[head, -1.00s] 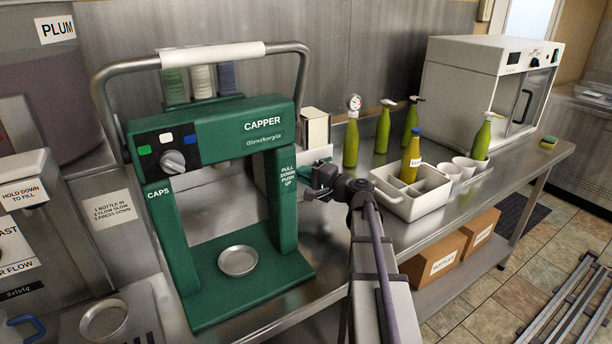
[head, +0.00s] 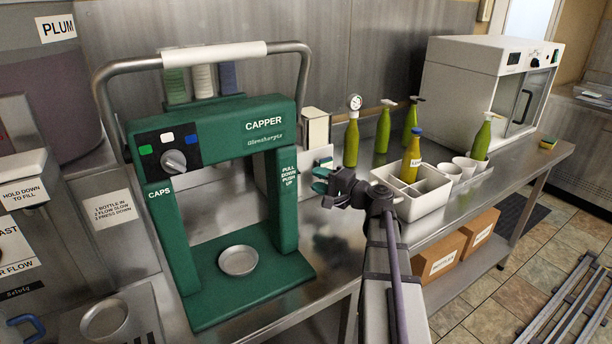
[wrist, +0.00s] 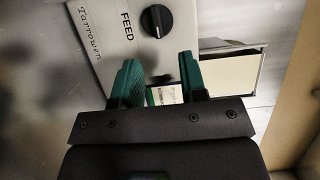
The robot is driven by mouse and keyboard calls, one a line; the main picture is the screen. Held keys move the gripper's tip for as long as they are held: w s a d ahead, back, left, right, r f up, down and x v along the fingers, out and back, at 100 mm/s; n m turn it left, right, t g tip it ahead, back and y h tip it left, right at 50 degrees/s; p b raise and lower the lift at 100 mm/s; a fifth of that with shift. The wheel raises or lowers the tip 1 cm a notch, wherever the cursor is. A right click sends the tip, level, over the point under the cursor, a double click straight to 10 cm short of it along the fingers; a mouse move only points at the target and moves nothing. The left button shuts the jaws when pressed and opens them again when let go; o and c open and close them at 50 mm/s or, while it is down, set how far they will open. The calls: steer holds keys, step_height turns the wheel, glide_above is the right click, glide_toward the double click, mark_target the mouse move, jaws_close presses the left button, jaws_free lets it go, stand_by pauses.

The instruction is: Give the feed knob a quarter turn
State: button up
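The feed knob (wrist: 157,20) is a round black knob with a pale pointer mark, on a light panel (wrist: 105,45) lettered "FEED" and "Tarrowen" in the wrist view. My gripper (wrist: 160,66) has two green fingers, spread apart with nothing between them. The fingertips stop short of the knob in the picture, and I see no contact. In the head view my gripper (head: 322,180) is just right of the capper's right post, over the steel counter. I cannot make out the feed knob in the head view.
The green capper (head: 215,130) with its own grey knob (head: 174,161) stands at left. A white divided tray (head: 425,206) with a yellow bottle (head: 411,155) is right of my gripper. Green bottles (head: 383,130) stand behind. A white-topped dispenser (head: 316,128) stands behind my gripper.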

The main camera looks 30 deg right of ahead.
mark_target(300, 173)
steer(key=v, duration=0.5)
steer(key=x, duration=1)
steer(key=shift+w, duration=0.25)
steer(key=shift+a, duration=0.1)
